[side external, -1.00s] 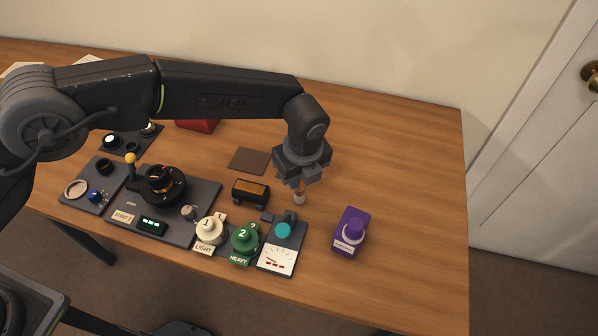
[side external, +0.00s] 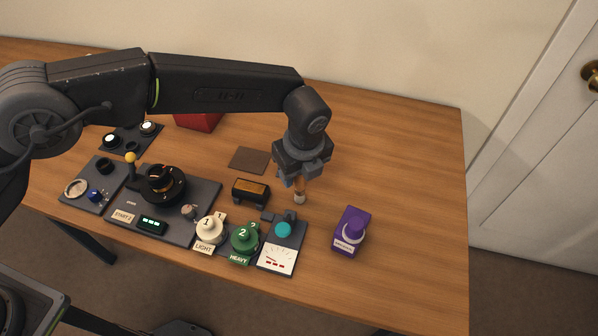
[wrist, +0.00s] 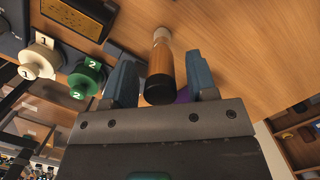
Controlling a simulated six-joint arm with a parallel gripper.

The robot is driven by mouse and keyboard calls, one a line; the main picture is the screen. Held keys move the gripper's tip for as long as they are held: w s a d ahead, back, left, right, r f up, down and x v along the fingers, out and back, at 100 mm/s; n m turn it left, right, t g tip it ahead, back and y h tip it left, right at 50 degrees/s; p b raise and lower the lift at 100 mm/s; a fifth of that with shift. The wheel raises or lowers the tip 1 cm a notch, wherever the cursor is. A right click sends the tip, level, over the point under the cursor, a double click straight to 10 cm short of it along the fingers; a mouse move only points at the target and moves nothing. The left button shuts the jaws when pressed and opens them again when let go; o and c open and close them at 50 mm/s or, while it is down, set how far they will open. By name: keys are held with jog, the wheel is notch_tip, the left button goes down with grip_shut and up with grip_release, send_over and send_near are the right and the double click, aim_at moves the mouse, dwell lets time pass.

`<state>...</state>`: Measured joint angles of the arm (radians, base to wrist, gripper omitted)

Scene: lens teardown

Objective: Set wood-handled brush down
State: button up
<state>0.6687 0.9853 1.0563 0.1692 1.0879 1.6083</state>
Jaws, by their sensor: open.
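The wood-handled brush (side external: 299,194) stands upright on the table, pale tip down and wooden handle up. In the wrist view the brush (wrist: 160,72) shows its brown handle end toward me and its light tip at the wood surface. My gripper (side external: 301,179) points down over the brush with its fingers open around the handle. In the wrist view my gripper (wrist: 162,72) has a clear gap on each side of the handle, and neither finger appears to touch it.
A brown mat (side external: 249,160) lies behind.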

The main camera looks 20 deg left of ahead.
notch_tip(320, 180, up, 11)
jog(key=s+d, duration=0.1)
jog(key=shift+f, duration=0.15)
jog(key=s+a+r+n+t+h, duration=0.1)
jog(key=s+a+r+n, duration=0.2)
jog(key=a+r+n, duration=0.55)
jog(key=s+a+r+n+t, duration=0.15)
jog(key=a+r+n, duration=0.35)
jog(key=a, duration=0.7)
jog(key=s+a+f+n+t, duration=0.1)
jog(key=s+a+n, duration=0.5)
jog(key=s, duration=0.3)
jog(key=s+a+f+n+t, duration=0.1)
jog(key=s+a+n, duration=0.6)
jog(key=s, duration=0.2)
jog(key=shift+s+a+f, duration=0.15)
jog(key=shift+a+f, duration=0.05)
jog(key=shift+f, duration=0.1)
